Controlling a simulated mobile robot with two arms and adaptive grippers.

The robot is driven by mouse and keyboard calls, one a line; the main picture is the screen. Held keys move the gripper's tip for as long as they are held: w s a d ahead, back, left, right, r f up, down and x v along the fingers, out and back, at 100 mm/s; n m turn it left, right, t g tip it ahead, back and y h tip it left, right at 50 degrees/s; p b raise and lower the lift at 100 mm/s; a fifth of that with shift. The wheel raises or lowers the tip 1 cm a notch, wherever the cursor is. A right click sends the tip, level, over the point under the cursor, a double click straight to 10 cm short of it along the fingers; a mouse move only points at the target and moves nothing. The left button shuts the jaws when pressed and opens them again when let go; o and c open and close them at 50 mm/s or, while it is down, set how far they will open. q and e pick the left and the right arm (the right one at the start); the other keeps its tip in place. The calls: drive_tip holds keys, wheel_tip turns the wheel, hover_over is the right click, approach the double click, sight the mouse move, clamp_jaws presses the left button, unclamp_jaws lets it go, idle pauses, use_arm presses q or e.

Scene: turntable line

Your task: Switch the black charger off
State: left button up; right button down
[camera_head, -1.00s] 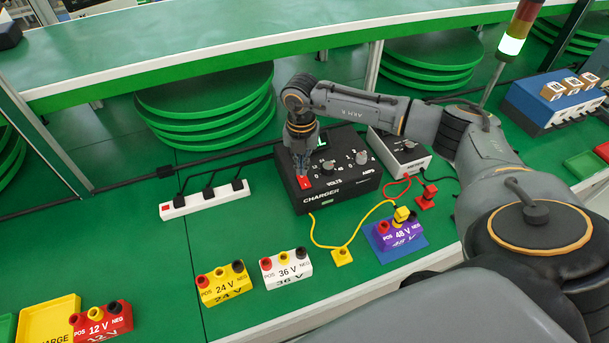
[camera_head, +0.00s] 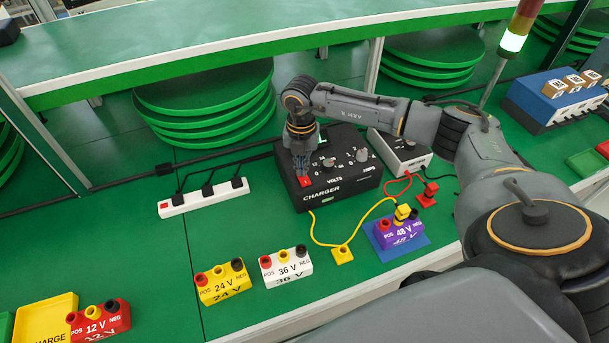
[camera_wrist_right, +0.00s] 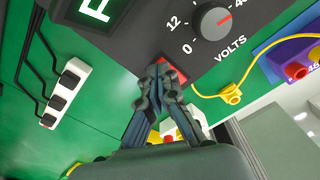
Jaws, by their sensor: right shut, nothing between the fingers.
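The black charger (camera_head: 340,188) stands on the green bench, with a VOLTS knob (camera_head: 326,168) and an AMPS knob (camera_head: 362,156). Its red switch (camera_head: 305,182) is at the front left of its top; it also shows in the right wrist view (camera_wrist_right: 178,73). The charger's display is lit with green characters, partly cut off in the wrist view (camera_wrist_right: 97,10). My right gripper (camera_head: 303,176) is shut and empty, pointing down with its fingertips at the switch, partly covering it. I cannot tell whether they touch it. My left gripper is not in view.
A grey-white unit (camera_head: 402,154) stands right of the charger, and a white power strip (camera_head: 204,198) lies left. A purple 48 V block (camera_head: 398,235) carries a yellow plug. White 36 V (camera_head: 286,269) and yellow 24 V (camera_head: 222,284) blocks stand in front. Cables cross the bench.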

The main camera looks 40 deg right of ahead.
drive_tip(key=shift+f, duration=0.15)
drive_tip(key=shift+r+p, duration=2.4)
drive_tip(key=shift+r, duration=1.2)
drive_tip(key=shift+f, duration=0.1)
